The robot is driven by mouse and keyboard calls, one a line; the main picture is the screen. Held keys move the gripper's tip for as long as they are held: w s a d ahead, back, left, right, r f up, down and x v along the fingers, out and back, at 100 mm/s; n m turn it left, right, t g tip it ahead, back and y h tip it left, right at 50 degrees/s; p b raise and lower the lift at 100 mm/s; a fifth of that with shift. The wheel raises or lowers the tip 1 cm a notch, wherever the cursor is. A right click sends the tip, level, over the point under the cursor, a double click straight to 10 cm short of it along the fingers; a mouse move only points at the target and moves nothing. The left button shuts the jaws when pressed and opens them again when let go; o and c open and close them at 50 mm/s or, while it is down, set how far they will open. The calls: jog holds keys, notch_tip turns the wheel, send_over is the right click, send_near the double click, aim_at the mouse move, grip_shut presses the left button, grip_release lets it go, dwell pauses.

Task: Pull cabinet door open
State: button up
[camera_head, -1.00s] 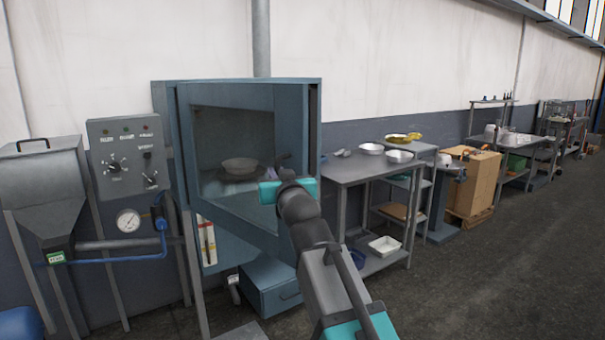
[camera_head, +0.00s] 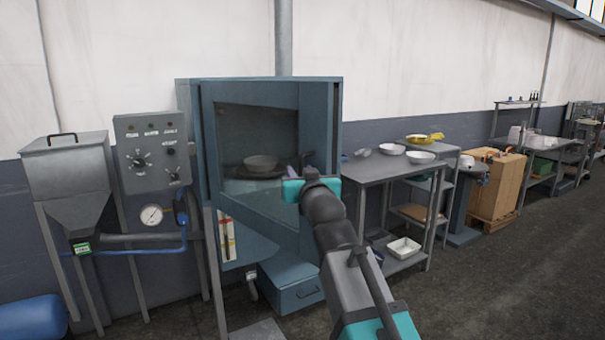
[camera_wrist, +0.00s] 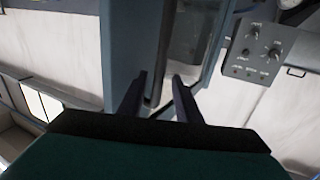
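The blue-grey cabinet (camera_head: 320,110) stands left of centre in the head view. Its front has a large window-like area, with a bowl or pan (camera_head: 261,163) on a dark support behind it. How far the door stands open is hard to tell. My gripper (camera_head: 297,190) is at the right part of the cabinet front and hides what lies right behind it. In the wrist view, the two dark fingers of my gripper (camera_wrist: 160,76) stand apart, pointing at a gap beside a blue-grey upright edge (camera_wrist: 130,45).
A control panel (camera_head: 153,150) and a grey hopper (camera_head: 66,165) stand left of the cabinet. A metal table (camera_head: 385,168) with bowls stands close on the right. A blue drawer unit (camera_head: 290,285) sits low under the cabinet. Open floor lies at the right.

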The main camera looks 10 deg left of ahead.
jog(key=b+v, duration=0.6)
jog(key=v, duration=0.6)
jog(key=shift+s+d+b, duration=0.15)
jog(key=shift+s+b, duration=0.1)
jog(key=shift+b, duration=0.15)
jog(key=shift+s, duration=0.1)
jog(key=shift+c, duration=0.3)
